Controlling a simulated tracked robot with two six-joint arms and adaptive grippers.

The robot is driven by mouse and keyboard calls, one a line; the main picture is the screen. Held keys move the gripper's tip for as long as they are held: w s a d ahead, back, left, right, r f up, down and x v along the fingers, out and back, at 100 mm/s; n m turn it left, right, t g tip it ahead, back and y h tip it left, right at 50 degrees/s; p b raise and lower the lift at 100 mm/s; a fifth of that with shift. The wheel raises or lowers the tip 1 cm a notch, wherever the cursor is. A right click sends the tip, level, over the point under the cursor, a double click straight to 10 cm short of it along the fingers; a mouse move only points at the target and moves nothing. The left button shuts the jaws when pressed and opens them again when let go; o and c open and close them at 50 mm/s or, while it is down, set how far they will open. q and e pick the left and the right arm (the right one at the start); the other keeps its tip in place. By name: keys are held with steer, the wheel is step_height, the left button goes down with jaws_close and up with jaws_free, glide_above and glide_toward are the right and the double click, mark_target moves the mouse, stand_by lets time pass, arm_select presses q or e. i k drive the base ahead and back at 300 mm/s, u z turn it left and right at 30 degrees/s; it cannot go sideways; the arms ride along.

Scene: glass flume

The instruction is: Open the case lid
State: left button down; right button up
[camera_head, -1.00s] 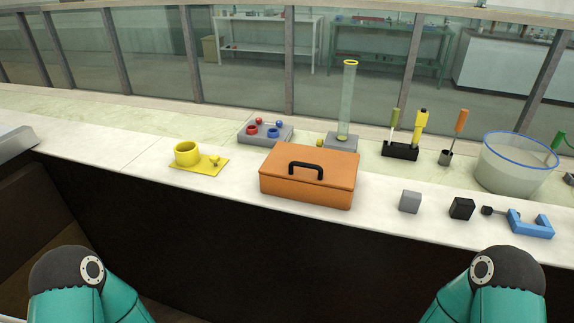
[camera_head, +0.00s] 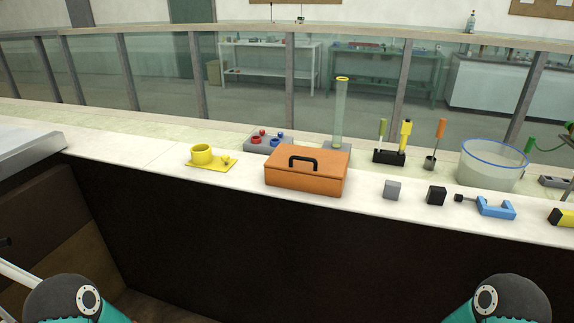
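The orange case (camera_head: 306,180) sits on the white counter near the middle of the view. Its lid (camera_head: 325,162) is closed, and a black handle (camera_head: 303,161) is on it. Parts of my two teal arms with dark joints show at the bottom left and bottom right corners. Neither gripper is in view, and nothing of mine touches the case.
On the counter (camera_head: 130,150), a yellow holder (camera_head: 202,155) stands left of the case. Behind it are a grey block with red and blue pieces (camera_head: 268,143) and a tall glass cylinder (camera_head: 341,115). Grey (camera_head: 392,190) and black (camera_head: 436,195) cubes, a blue clamp (camera_head: 496,208) and a bucket (camera_head: 490,165) are right.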

mark_target(314, 160)
steer(key=u, duration=0.15)
steer(key=k, duration=0.1)
steer(key=z, duration=0.35)
steer(key=i, duration=0.8)
steer(key=u, duration=0.45)
steer(key=k, duration=0.7)
steer(key=z, duration=0.3)
steer(key=i, duration=1)
steer(key=u, duration=0.05)
